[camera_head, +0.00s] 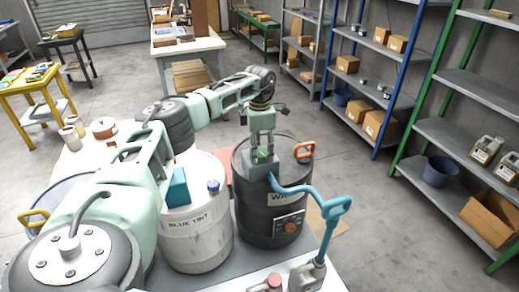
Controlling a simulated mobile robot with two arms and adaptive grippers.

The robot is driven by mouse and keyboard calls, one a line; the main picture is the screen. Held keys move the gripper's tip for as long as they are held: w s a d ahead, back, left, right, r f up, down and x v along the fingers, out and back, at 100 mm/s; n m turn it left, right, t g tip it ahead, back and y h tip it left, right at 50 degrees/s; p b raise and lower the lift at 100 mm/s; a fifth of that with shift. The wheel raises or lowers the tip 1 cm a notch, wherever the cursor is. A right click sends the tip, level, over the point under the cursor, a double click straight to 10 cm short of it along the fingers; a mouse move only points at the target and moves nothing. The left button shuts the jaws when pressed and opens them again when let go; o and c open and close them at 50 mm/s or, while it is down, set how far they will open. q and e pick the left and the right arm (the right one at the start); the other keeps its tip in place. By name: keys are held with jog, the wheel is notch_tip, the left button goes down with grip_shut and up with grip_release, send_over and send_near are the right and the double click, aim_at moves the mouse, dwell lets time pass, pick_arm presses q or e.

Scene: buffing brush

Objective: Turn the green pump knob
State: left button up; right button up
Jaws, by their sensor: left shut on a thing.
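The green pump knob (263,156) sits on top of a grey pump block on the dark drum (271,209), whose label shows only its first letters. My left gripper (263,152) points down from above and is shut on the green knob, with its fingers hiding part of it. My right gripper is not in view.
A white drum (195,222) marked "BLUE TINT" stands just left of the dark drum. A grey canister (307,276) stands in front, near the table's edge. Shelves with boxes (378,125) line the right side. The floor between is mostly clear.

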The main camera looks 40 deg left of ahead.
aim_at(260, 150)
pick_arm(q)
jog(key=m, duration=0.5)
jog(key=shift+w+a+r+m, duration=0.1)
jog(key=shift+w+r+m, duration=0.05)
jog(key=shift+r+m, duration=0.15)
jog(key=m+b, duration=0.1)
jog(key=m, duration=0.4)
jog(key=shift+m, duration=0.3)
jog(key=o, duration=0.9)
jog(key=shift+o, duration=1)
jog(key=shift+f, duration=0.15)
notch_tip(260, 150, up, 12)
